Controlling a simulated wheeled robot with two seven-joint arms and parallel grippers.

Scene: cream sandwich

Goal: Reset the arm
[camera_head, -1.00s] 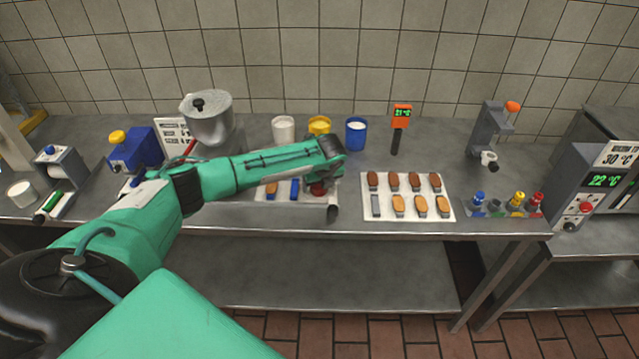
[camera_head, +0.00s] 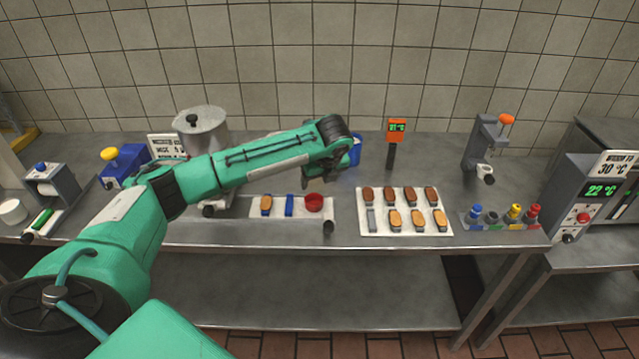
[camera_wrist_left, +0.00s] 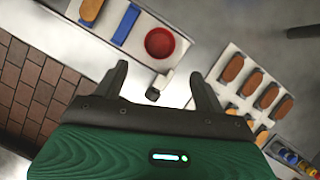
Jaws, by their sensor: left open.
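My left arm reaches in from the left in the head view, over the steel table. My left gripper (camera_wrist_left: 160,85) shows in the left wrist view with its two dark fingers spread and nothing between them. In the head view the gripper is mostly hidden behind the wrist, near the blue cup (camera_head: 355,150). The white tray below the arm holds an orange-brown piece (camera_head: 266,205), a blue strip (camera_head: 289,206) and a red bowl (camera_head: 314,202). The red bowl also shows in the left wrist view (camera_wrist_left: 159,43), beyond the fingers. My right gripper is not in view.
A white board (camera_head: 365,229) with several brown and tan pieces lies right of the tray. A metal pot (camera_head: 203,128) stands at the back left. An orange display (camera_head: 397,128), a dispenser (camera_head: 483,145), coloured bottles (camera_head: 515,213) and a machine (camera_head: 590,190) stand to the right.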

